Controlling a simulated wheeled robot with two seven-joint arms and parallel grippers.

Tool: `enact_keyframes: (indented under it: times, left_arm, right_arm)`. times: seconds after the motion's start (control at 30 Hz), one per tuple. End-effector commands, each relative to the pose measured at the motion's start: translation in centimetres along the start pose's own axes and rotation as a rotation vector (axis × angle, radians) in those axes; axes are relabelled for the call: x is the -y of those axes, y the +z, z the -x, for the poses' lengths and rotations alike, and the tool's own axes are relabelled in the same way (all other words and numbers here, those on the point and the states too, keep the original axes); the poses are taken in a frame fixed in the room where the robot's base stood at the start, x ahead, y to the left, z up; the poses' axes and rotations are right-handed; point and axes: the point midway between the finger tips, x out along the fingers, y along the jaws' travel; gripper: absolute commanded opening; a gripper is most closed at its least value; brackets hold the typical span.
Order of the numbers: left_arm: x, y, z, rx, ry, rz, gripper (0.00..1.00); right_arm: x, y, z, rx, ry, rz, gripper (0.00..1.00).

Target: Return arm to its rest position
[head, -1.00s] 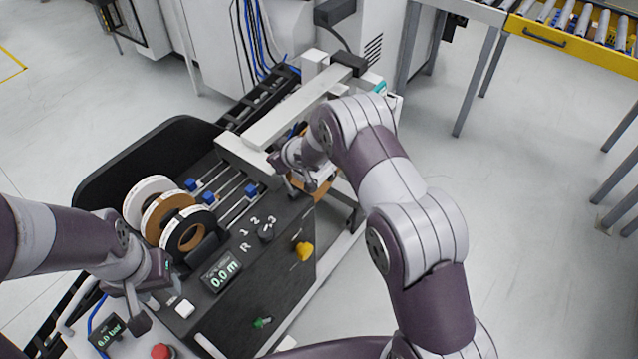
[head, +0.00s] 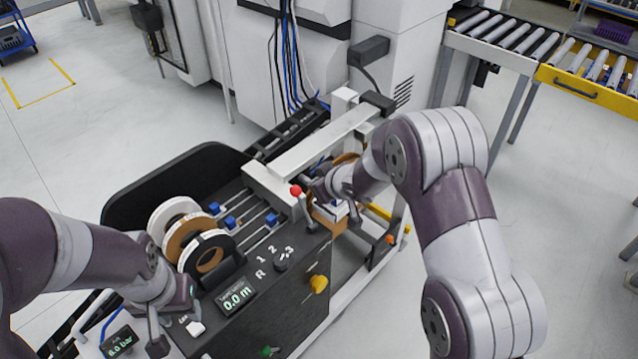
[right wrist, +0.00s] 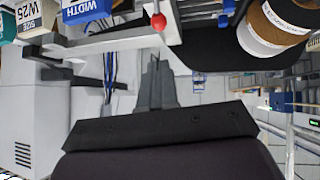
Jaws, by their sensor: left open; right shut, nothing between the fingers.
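My right arm reaches in from the right of the head view, and its gripper (head: 322,190) is beside the white head of the edge banding machine (head: 290,285). In the right wrist view the right gripper's dark fingers (right wrist: 156,85) are together with nothing between them. My left gripper (head: 175,328) is open at the lower left, over the machine's front edge near a small white switch; its fingers are partly hidden.
White, brown and black edge-band rolls (head: 190,238) stand on the machine. A red ball knob (head: 296,190) is close to my right gripper; it also shows in the right wrist view (right wrist: 158,21). A roller conveyor (head: 500,40) stands at upper right. Floor on the right is clear.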

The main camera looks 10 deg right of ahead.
Motion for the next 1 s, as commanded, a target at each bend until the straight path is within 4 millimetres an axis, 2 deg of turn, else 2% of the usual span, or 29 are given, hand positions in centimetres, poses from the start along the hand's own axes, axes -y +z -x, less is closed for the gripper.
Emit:
enact_keyframes:
  times: [0.33, 0.37, 0.43, 0.47, 0.5, 0.57, 0.6, 0.7, 0.8, 0.83, 0.9, 1.0]
  left_arm:
    - [0.0, 0.0, 0.0, 0.000, 0.000, 0.000, 0.46]
    - [0.0, 0.0, 0.0, 0.000, 0.000, 0.000, 0.46]
    - [0.0, 0.0, 0.0, 0.000, 0.000, 0.000, 0.46]
    - [0.0, 0.0, 0.0, 0.000, 0.000, 0.000, 0.46]
    - [0.0, 0.0, 0.0, 0.000, 0.000, 0.000, 0.46]
    - [0.0, 0.0, 0.0, 0.000, 0.000, 0.000, 0.46]
    - [0.0, 0.0, 0.0, 0.000, 0.000, 0.000, 0.46]
    - [0.0, 0.0, 0.0, 0.000, 0.000, 0.000, 0.46]
    - [0.0, 0.0, 0.0, 0.000, 0.000, 0.000, 0.46]
    - [0.0, 0.0, 0.0, 0.000, 0.000, 0.000, 0.46]
    - [0.0, 0.0, 0.0, 0.000, 0.000, 0.000, 0.46]
    - [0.0, 0.0, 0.0, 0.000, 0.000, 0.000, 0.46]
  right_arm:
    - [-0.1, 0.2, 0.0, 0.009, 0.004, 0.015, 0.00]
    - [-0.3, 0.7, 0.0, 0.033, 0.015, 0.023, 0.00]
    - [-0.4, 3.9, 0.5, 0.145, 0.043, -0.001, 0.00]
    - [-0.3, 5.7, 1.3, 0.215, 0.058, -0.025, 0.00]
    - [-0.2, 8.2, 3.3, 0.320, 0.083, -0.068, 0.00]
    - [0.5, 11.5, 7.5, 0.474, 0.108, -0.151, 0.00]
    - [1.4, 13.3, 10.3, 0.560, 0.114, -0.209, 0.00]
    - [4.2, 16.5, 16.9, 0.718, 0.102, -0.349, 0.00]
    - [6.7, 18.0, 21.6, 0.781, 0.087, -0.467, 0.00]
    - [7.2, 18.1, 22.6, 0.779, 0.087, -0.497, 0.00]
    - [7.2, 17.5, 23.6, 0.738, 0.101, -0.518, 0.00]
    - [7.0, 17.1, 23.7, 0.721, 0.106, -0.517, 0.00]
